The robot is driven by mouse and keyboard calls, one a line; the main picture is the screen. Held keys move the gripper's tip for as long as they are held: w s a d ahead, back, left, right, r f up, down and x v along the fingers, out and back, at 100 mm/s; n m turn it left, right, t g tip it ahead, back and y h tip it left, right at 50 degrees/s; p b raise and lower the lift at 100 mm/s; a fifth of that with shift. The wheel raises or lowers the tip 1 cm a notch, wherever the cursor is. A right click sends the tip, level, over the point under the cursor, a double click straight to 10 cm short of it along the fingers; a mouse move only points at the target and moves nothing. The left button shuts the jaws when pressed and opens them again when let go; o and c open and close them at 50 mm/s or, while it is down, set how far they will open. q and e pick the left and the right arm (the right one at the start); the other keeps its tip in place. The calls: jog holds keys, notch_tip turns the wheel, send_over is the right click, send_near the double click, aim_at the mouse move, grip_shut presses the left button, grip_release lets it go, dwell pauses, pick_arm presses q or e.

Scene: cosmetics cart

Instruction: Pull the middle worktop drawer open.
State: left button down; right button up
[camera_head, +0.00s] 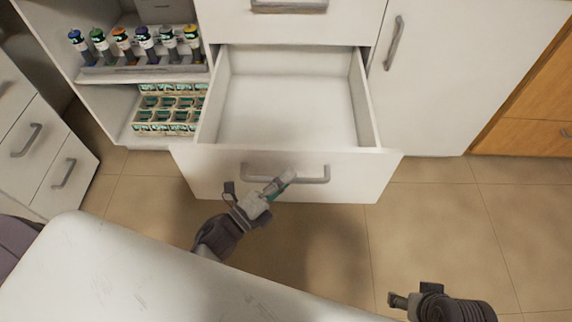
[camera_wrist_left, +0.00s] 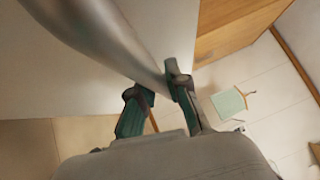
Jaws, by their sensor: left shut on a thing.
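The white drawer (camera_head: 352,172) below another drawer stands pulled far out, and its empty inside shows. Its grey bar handle (camera_head: 315,181) runs across the front panel. My left gripper (camera_head: 284,183) is shut on this handle near its middle. In the left wrist view the handle (camera_wrist_left: 120,50) is a large metal bar passing between the two fingertips of the left gripper (camera_wrist_left: 158,88). My right gripper (camera_head: 398,300) is at the lower right, away from the drawer; its jaw opening is not clear.
A closed drawer (camera_head: 330,25) is above the open one. A white cupboard door (camera_head: 450,75) is at right. Shelves at left hold a rack of several bottles (camera_head: 140,68) and a box of small jars (camera_head: 165,128). Tiled floor (camera_head: 435,220) lies clear at right.

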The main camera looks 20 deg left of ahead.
pick_arm(q)
jog(key=shift+s, duration=0.2)
jog(key=c, duration=1.1)
grip_release()
jog(key=shift+c, duration=0.2)
jog(key=shift+s, duration=0.1)
jog(key=v, duration=1.2)
